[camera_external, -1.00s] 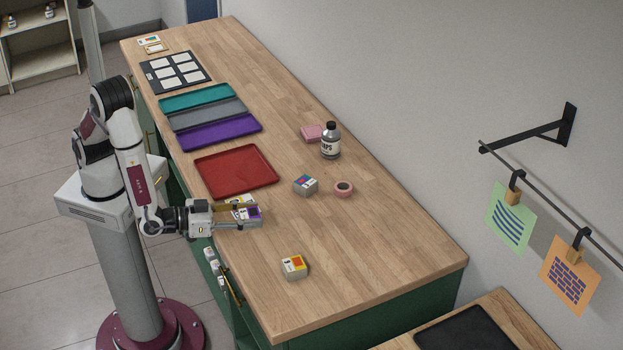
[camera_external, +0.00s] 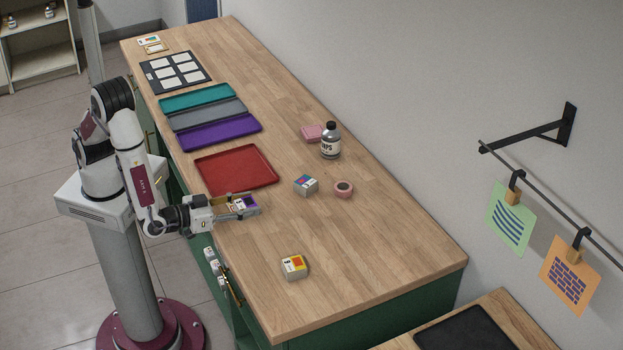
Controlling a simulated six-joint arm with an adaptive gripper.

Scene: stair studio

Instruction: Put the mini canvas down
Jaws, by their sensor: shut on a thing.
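My gripper (camera_external: 240,207) is over the near left part of the wooden table, just below the red tray. It is shut on a small mini canvas (camera_external: 246,202) with a white, purple and dark printed face. The fingers hide part of it, and I cannot tell whether it touches the table. Two similar small grey blocks with coloured printed tops stand on the table: one (camera_external: 306,185) right of the red tray, and one (camera_external: 294,267) with a yellow and red top nearer the front.
A red tray (camera_external: 236,171), a purple tray (camera_external: 219,132), a grey tray (camera_external: 207,114) and a teal tray (camera_external: 197,97) lie along the left. The front right table is clear.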

